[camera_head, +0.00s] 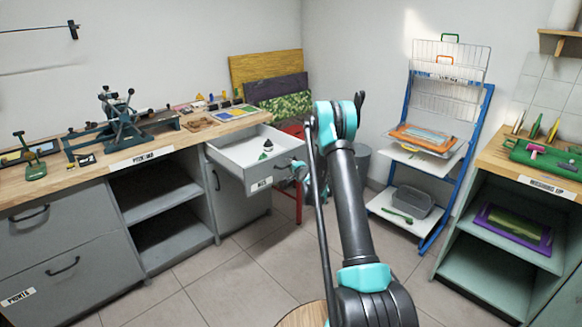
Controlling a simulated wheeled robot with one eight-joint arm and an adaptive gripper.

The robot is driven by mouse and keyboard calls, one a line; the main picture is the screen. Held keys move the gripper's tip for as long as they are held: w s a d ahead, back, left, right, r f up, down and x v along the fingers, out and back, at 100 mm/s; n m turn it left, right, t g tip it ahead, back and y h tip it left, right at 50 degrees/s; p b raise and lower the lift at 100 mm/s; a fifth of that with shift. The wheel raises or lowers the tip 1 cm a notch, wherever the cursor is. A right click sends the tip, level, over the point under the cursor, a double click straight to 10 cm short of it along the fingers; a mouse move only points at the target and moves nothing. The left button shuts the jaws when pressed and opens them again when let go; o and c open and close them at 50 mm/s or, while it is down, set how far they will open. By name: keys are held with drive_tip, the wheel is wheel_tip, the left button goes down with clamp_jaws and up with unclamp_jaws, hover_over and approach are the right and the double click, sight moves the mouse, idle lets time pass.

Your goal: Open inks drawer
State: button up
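A grey drawer (232,155) under the left worktop stands pulled out. Its front bears a small white label (262,184) that is too small to read surely. A few small dark and green items (266,149) lie on its white floor. My gripper (299,170) is at the right end of the drawer front, by the handle area. The arm partly hides it, so I cannot tell whether its fingers are open or shut, or touch the handle.
A wooden worktop (60,184) with a press (122,126) runs along the left, above grey drawers and open shelves. A blue rack (452,185) stands at the back right. A green-grey shelf unit (493,261) is at the right. Tiled floor (225,285) lies clear in front.

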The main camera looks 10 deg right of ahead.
drive_tip(key=shift+s, duration=0.1)
drive_tip(key=v, duration=1.2)
